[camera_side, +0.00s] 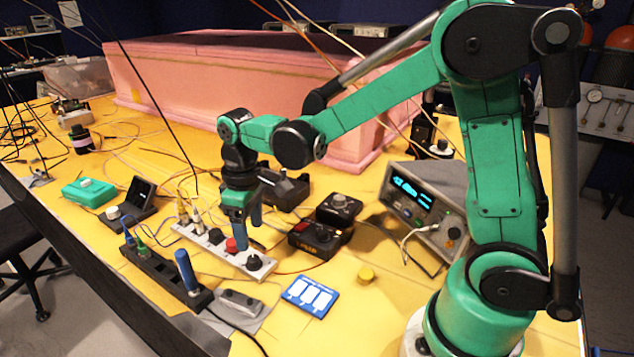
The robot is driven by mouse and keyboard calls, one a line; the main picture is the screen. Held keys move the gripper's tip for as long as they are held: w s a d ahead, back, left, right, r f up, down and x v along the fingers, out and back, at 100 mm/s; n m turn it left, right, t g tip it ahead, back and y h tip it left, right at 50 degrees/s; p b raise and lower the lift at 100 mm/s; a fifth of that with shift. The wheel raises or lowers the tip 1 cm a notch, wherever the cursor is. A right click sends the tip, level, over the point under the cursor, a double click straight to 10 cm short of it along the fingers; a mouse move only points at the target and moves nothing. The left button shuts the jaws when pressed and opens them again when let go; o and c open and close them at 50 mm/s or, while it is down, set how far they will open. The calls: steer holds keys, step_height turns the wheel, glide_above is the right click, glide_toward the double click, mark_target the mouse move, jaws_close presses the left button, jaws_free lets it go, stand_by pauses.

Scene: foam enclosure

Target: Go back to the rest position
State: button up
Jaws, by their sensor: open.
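My gripper (246,238) hangs pointing down from my green and black arm, near the middle of the picture. It is open, and I see nothing held between its fingers. It is just above or beside a grey power strip (217,250) with black and red plugs; I cannot tell whether they touch. My arm reaches out to the left from its base at the lower right, its elbow raised high.
A meter (425,205) stands right. A pink foam enclosure (200,85) stands behind. Cables cross the yellow table.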

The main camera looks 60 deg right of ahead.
steer(key=s+d+r+m+t, duration=0.1)
steer(key=s+r+m+t, duration=0.2)
steer(key=s+r+t, duration=0.3)
steer(key=shift+s+m+t, duration=0.4)
steer(key=shift+s+t, duration=0.1)
steer(key=shift+s, duration=0.4)
